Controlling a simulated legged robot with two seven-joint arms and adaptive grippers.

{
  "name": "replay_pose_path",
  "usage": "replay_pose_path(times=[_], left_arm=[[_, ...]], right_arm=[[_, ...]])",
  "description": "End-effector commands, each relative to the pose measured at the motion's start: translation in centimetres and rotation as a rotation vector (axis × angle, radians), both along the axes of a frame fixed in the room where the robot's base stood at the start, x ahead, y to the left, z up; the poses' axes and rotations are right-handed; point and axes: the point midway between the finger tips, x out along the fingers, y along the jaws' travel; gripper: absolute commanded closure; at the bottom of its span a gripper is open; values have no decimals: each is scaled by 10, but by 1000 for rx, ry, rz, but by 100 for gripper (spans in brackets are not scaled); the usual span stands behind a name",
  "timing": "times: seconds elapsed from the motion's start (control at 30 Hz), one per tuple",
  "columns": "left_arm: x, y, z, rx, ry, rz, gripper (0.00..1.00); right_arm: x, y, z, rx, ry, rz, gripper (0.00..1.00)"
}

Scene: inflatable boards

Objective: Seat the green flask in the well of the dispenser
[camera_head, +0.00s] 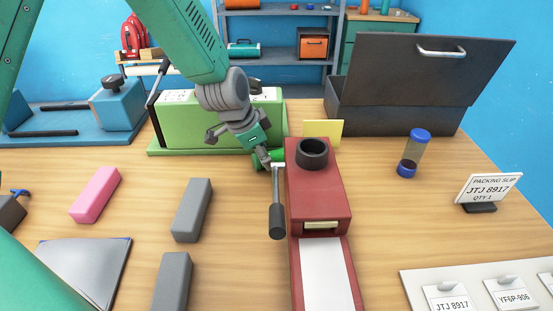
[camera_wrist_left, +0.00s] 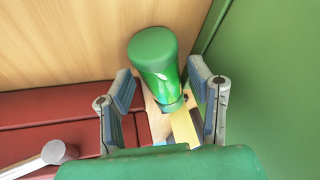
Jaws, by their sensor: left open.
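The red dispenser (camera_head: 335,200) stands mid-table, with a dark round well (camera_head: 313,153) on top and a grey-handled lever at its left side. The green flask (camera_head: 259,163) is just left of the dispenser, mostly hidden by my left gripper (camera_head: 264,156) in the head view. In the left wrist view, the flask (camera_wrist_left: 154,58) shows between and beyond the open fingers of my left gripper (camera_wrist_left: 163,84), with clear gaps on both sides. The red dispenser is along the left of that view. My right gripper is out of view.
A green machine (camera_head: 210,125) stands close behind the gripper. A yellow card (camera_head: 323,130) stands behind the dispenser. A blue-capped jar (camera_head: 413,153), an open dark toolbox (camera_head: 400,115) and a packing slip (camera_head: 489,188) are to the right. Grey blocks (camera_head: 192,210) and a pink block (camera_head: 95,194) lie left.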

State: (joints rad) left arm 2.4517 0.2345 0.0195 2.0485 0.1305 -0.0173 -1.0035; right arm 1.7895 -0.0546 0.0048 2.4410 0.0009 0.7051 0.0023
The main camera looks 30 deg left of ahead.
Motion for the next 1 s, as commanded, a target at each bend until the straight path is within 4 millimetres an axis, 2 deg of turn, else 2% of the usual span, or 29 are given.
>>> replay_pose_path(times=[0.03, 0.13, 0.4, 0.47, 0.5, 0.53, 0.6, 0.87, 1.0], left_arm=[[3, -1, -9, 0, 1, 0, 52], [6, -2, -17, -1, 1, 1, 52], [7, -2, -18, -2, -1, 0, 52], [7, -2, -18, -2, 0, 0, 74], [7, -2, -18, -2, 0, 0, 88], [7, -2, -18, -2, 0, 0, 96], [8, -2, -18, -2, -1, 1, 100], [8, -2, -17, -1, -2, 1, 100], [8, -2, -8, 0, -4, 0, 100]], right_arm=[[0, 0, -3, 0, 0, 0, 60], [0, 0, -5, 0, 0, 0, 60], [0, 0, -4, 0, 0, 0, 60], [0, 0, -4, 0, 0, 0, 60], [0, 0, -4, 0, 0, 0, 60], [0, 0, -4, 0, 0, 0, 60], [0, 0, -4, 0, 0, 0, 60], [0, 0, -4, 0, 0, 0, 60], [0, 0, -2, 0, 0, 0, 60]])
